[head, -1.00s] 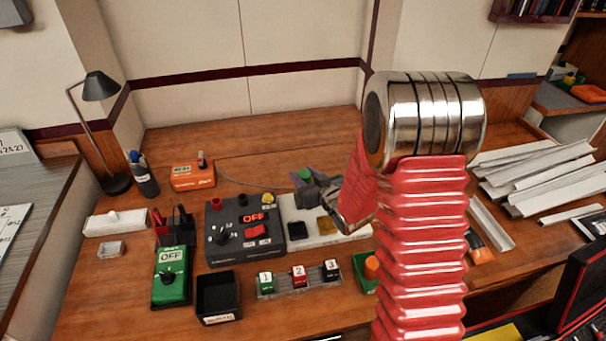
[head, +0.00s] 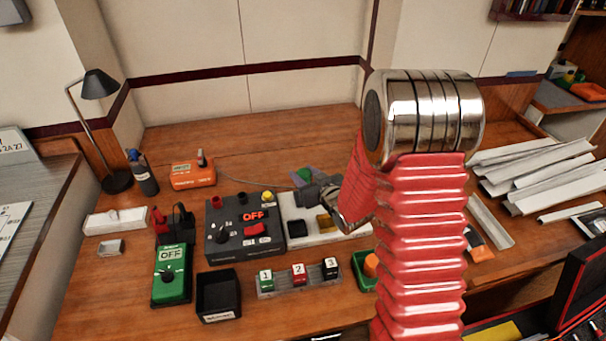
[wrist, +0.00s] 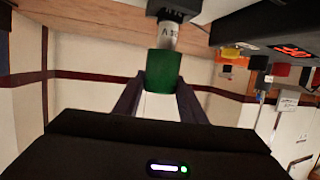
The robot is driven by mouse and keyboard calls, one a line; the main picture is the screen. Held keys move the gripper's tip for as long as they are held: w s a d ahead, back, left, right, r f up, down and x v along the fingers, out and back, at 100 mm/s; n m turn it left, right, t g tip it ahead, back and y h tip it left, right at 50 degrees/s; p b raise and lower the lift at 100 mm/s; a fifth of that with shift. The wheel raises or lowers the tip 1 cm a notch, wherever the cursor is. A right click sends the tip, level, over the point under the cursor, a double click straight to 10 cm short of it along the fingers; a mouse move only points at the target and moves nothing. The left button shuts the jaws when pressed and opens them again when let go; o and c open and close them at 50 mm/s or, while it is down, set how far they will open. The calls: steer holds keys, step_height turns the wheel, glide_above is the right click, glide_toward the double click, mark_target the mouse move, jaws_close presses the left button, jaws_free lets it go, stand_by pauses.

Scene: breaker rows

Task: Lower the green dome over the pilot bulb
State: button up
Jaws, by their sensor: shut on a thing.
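The green dome (wrist: 163,70) is held between the two fingers of my gripper (wrist: 160,90) in the wrist view. In the head view a bit of the dome (head: 304,174) shows between the fingers, above the back of the white board (head: 350,236). In the wrist view, which looks upside down, a pale labelled cylinder on a dark base (wrist: 168,36) lines up with the dome's far end. Their edges meet in the picture; I cannot tell whether they touch. I cannot make out the pilot bulb itself.
A dark control box (head: 228,243) with a lit OFF display stands left of the white board. A green OFF box (head: 171,280), a black bin (head: 217,300) and a numbered breaker row (head: 298,280) are in front. An orange device (head: 192,174) sits behind. My arm hides the board's right side.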

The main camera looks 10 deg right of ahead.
steer(key=shift+f, duration=2.35)
stand_by(1.2)
steer(key=o, duration=1.1)
steer(key=shift+s, duration=0.15)
